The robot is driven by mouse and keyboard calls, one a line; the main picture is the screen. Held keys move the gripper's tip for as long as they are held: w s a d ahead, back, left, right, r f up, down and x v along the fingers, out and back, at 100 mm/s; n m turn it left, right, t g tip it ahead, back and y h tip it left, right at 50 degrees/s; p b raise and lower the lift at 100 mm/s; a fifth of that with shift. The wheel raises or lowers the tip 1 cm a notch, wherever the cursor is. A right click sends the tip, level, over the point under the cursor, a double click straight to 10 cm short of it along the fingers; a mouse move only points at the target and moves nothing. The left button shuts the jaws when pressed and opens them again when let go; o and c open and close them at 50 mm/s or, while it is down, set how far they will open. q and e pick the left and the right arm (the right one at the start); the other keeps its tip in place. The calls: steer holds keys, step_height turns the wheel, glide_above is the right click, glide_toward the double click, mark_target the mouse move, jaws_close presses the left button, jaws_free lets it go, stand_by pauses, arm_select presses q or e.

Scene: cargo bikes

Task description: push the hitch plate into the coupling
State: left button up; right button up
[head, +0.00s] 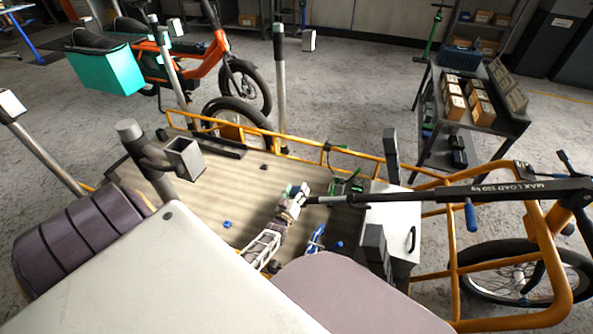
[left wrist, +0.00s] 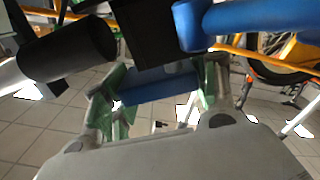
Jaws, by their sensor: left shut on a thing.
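A black cylinder (left wrist: 70,50) and a thick blue tube (left wrist: 245,20) are close above the fingers. I cannot pick out the coupling for certain or tell whether the plate touches it. My right gripper is not in view.
The orange cargo bike frame (head: 460,262) surrounds the bed (head: 235,195). A white box (head: 390,215) stands at the bed's right end. A tool trolley (head: 503,118) with small boxes is at the back right. Another bike with a teal box (head: 105,68) stands behind left.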

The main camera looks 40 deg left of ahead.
arm_select(q)
steer(key=o, duration=1.2)
steer(key=shift+f, duration=0.1)
steer(key=shift+r, duration=5.05)
steer(key=shift+s, duration=0.1)
